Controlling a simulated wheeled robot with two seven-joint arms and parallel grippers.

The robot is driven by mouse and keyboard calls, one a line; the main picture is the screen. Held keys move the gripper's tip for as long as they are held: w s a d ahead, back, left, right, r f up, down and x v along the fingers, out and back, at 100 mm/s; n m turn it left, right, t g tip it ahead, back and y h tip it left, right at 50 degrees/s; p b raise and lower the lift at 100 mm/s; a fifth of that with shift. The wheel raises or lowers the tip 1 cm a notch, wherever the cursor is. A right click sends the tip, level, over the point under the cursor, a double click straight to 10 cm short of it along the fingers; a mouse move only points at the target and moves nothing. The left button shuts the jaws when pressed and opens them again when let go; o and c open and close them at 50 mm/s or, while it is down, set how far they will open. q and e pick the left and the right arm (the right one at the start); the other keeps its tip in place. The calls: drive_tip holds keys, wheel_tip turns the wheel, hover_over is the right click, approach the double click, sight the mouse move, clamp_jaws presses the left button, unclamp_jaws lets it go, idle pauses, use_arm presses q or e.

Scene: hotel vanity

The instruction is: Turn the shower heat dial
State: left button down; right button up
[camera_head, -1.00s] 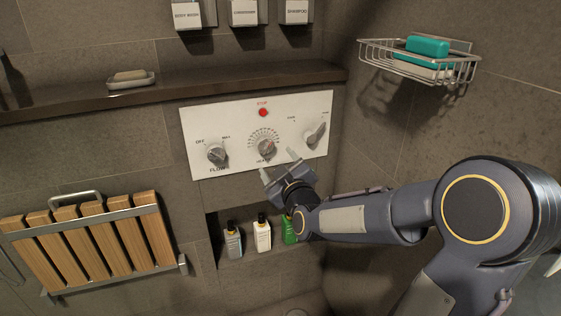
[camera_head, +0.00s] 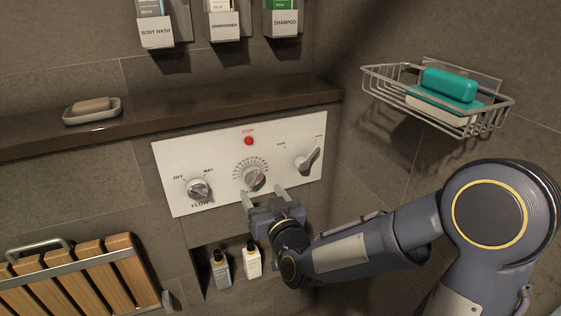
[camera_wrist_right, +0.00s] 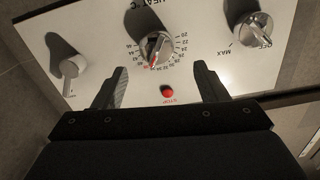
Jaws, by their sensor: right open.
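The heat dial (camera_head: 255,178) is a metal knob in the middle of a white control panel (camera_head: 222,152), inside a printed ring of numbers. In the right wrist view the heat dial (camera_wrist_right: 157,48) shows a red mark on its rim. My right gripper (camera_head: 263,193) is open and empty in front of the panel, just below the dial. In the right wrist view its fingers (camera_wrist_right: 159,70) lie either side of the line to the dial, with no contact visible. My left gripper is not in view.
A flow knob (camera_head: 199,189) is left of the dial, a lever knob (camera_head: 307,161) right, and a red stop button (camera_head: 249,141) above. A dark ledge (camera_head: 200,112) runs over the panel. Small bottles (camera_head: 252,262) stand in a niche below. A wire basket (camera_head: 490,120) hangs at right.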

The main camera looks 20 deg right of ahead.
sight(256, 178)
drive_tip(key=shift+w+d, duration=0.15)
drive_tip(key=shift+w, duration=3.25)
drive_tip(key=shift+c, duration=0.5)
drive_tip(key=c, duration=0.9)
drive_tip(key=shift+f+m+b, duration=0.1)
drive_tip(key=shift+m+b, duration=0.2)
drive_tip(key=shift+b, duration=0.7)
drive_tip(key=o, duration=1)
